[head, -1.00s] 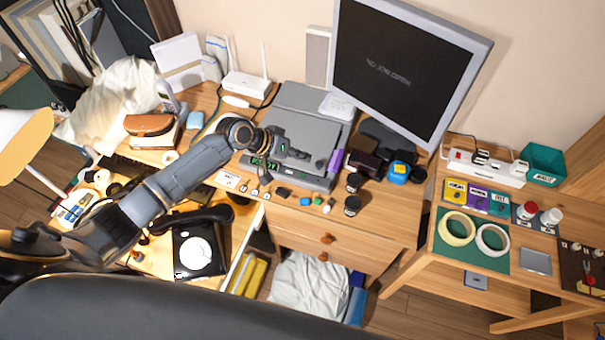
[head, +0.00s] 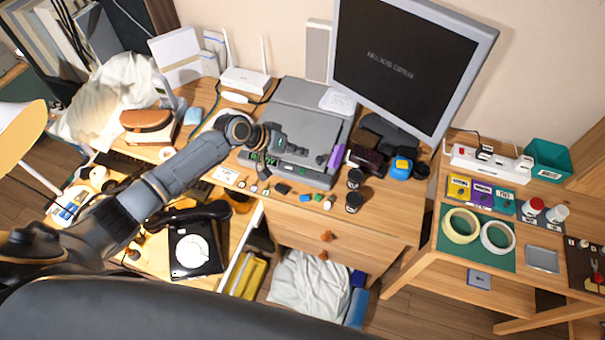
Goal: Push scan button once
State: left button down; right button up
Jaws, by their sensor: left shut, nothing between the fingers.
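A grey scanner-like machine (head: 312,128) stands on the desk, left of and below the monitor. A small green-lit display (head: 261,160) shows at its front left edge. My left gripper (head: 279,148) is shut and empty, over the machine's front left part beside the display. Whether its fingertips touch the machine I cannot tell. The scan button cannot be made out; the gripper may cover it. My right gripper is not in view.
A purple item (head: 337,156) lies at the machine's right edge. Several small blocks and dark jars (head: 353,202) stand along the desk's front. A white router (head: 245,80) is behind on the left. A black dial phone (head: 194,250) sits lower left.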

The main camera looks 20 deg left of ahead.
aim_at(300, 172)
pick_arm(q)
notch_tip(300, 172, down, 6)
jog(key=b, duration=0.3)
jog(key=shift+r+b, duration=0.25)
jog(key=shift+b, duration=0.1)
dwell(0.8)
jog(key=shift+f, duration=0.35)
jog(key=shift+b, duration=0.3)
jog(key=shift+f+b, duration=0.3)
jog(key=shift+f, duration=0.15)
dwell(0.3)
jog(key=shift+r, duration=0.1)
jog(key=shift+r+p, duration=0.7)
jog(key=shift+p, duration=0.05)
